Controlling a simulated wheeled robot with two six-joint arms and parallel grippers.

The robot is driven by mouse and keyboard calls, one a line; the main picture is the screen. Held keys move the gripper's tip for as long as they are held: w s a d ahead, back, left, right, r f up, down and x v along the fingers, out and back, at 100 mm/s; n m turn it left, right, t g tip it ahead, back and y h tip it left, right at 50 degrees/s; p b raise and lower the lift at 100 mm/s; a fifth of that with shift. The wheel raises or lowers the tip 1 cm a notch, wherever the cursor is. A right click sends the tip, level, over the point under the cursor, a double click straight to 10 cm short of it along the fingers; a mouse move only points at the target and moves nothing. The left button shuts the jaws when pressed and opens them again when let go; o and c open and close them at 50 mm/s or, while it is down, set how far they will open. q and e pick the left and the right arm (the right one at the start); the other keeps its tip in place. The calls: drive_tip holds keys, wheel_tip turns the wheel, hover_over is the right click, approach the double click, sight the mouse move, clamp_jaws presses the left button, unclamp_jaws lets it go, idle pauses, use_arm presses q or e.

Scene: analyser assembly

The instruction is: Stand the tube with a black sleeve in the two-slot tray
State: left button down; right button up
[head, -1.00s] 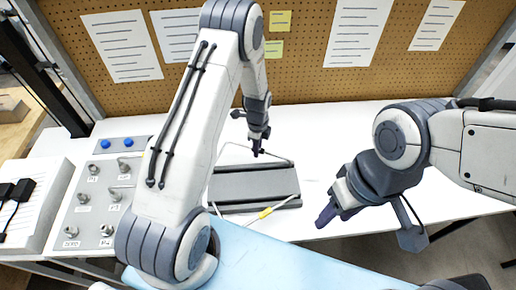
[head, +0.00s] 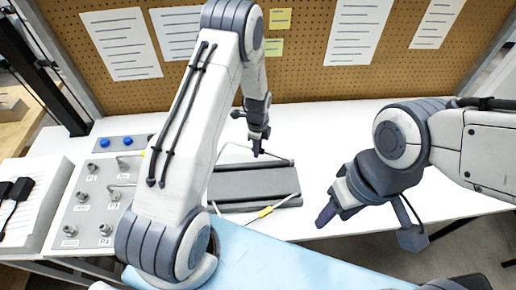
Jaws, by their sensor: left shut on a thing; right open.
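My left gripper (head: 258,151) is above the back edge of a dark grey grooved block (head: 250,184) on the white table. It is shut on a thin tube whose dark part is at the fingertips; the tube is small and partly hidden, so its sleeve is hard to make out. A pale tube with a yellow sleeve (head: 265,212) lies slanted along the front of the grey block. My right gripper (head: 327,214) is open and empty, to the right of the block near the table's front edge. I cannot tell for sure which thing is the two-slot tray.
A grey panel with several labelled knobs (head: 90,203) is at the left. Behind it is a flat plate with two blue round parts (head: 113,143). A pegboard (head: 300,85) with papers closes the back. The white table (head: 335,135) is clear at the back right.

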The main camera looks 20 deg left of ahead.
use_arm(q)
drive_tip(key=shift+f, duration=0.1)
drive_tip(key=c, duration=0.7)
unclamp_jaws()
wheel_tip(320, 180, up, 10)
drive_tip(key=shift+r+b, duration=0.15)
drive_tip(key=shift+b, duration=0.75)
